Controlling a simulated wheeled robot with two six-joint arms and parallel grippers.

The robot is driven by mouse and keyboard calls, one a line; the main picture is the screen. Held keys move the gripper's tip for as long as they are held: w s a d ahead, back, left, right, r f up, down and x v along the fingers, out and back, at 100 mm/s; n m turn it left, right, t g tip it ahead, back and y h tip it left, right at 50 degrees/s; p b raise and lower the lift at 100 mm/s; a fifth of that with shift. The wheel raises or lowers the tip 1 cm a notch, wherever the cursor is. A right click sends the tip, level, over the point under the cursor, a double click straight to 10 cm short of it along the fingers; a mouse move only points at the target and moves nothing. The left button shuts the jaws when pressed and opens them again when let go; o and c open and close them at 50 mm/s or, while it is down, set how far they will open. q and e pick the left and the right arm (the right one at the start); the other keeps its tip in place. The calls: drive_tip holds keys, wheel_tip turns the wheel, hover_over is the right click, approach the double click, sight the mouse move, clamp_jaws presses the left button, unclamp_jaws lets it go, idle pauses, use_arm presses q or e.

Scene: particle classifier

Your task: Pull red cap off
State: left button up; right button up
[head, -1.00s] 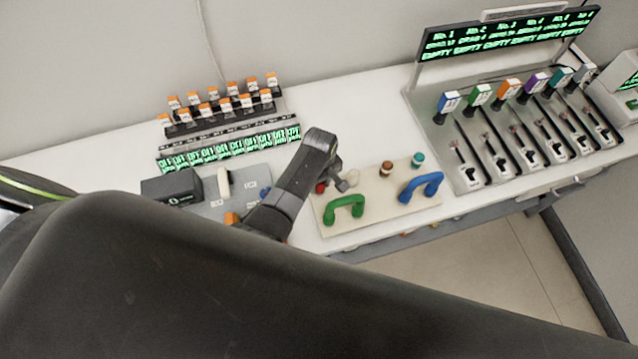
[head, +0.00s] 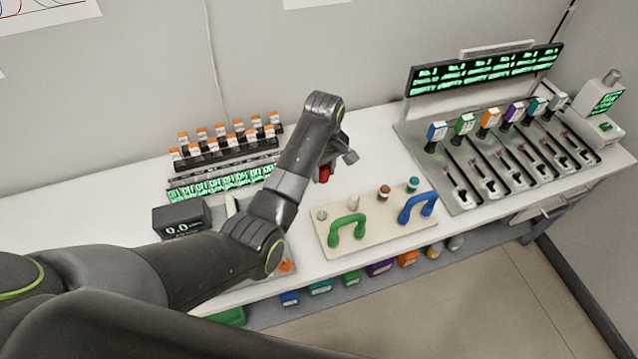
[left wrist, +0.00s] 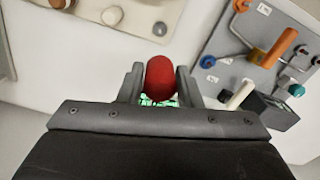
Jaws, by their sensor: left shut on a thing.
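My left gripper (head: 337,165) is shut on the red cap (head: 324,174) and holds it above the beige board (head: 325,238), clear of it. In the left wrist view the red cap (left wrist: 160,78) sits upright between the two fingers of my left gripper (left wrist: 160,85). A bare silver peg top (head: 321,214) shows at the board's left end. A whitish cap (head: 353,202), a brown cap (head: 384,192) and a teal cap (head: 412,184) stand on the board. My right gripper is out of view.
Green (head: 347,231) and blue (head: 418,207) handles stand on the board's front side. A rack of orange-topped vials (head: 225,135) stands behind on the left, with a scale display (head: 180,218) nearby. A dispenser bank (head: 480,150) is at right.

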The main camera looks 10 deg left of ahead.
use_arm(q)
drive_tip(key=shift+r, duration=0.1)
idle(0.3)
drive_tip(key=shift+r, duration=2.25)
